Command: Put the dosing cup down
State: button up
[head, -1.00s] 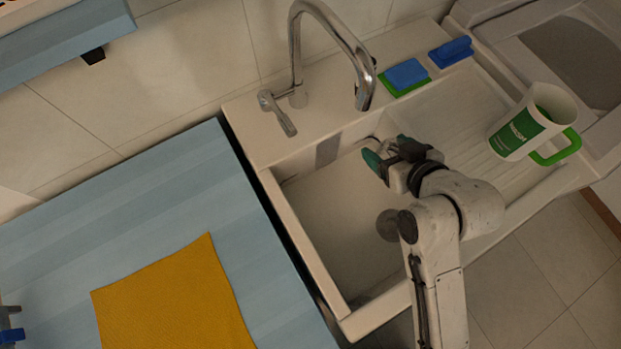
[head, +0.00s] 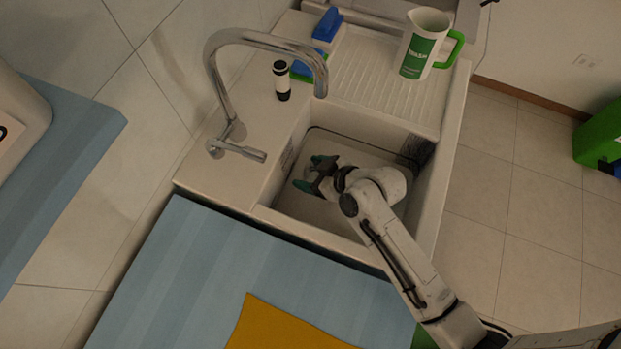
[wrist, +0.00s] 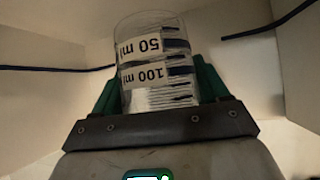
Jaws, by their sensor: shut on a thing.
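My gripper (head: 313,173) has green fingers and is over the sink basin in the head view. In the wrist view my gripper (wrist: 160,92) is shut on the dosing cup (wrist: 153,62), a clear cup with "50 ml" and "100 ml" labels and dark scale lines. One finger is on each side of the cup. In the head view I cannot make out the cup between the fingers. The wrist view shows pale sink walls around it; whether the cup touches the basin floor, I cannot tell.
The sink (head: 215,182) has a chrome tap (head: 222,95) arching over its left side. A black-and-white cylinder (head: 282,82) stands on the ledge. A white-green jug (head: 423,45) stands on the ridged drainboard (head: 375,85). A blue counter (head: 190,275) is in front.

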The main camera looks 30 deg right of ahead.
aim_at(312, 180)
jog(key=shift+f, duration=2.25)
jog(key=shift+f, duration=0.15)
jog(key=o, duration=1.2)
jog(key=shift+d+r, duration=0.1)
jog(key=shift+r, duration=0.15)
jog(key=b+v, duration=0.1)
jog(key=v, duration=1.1)
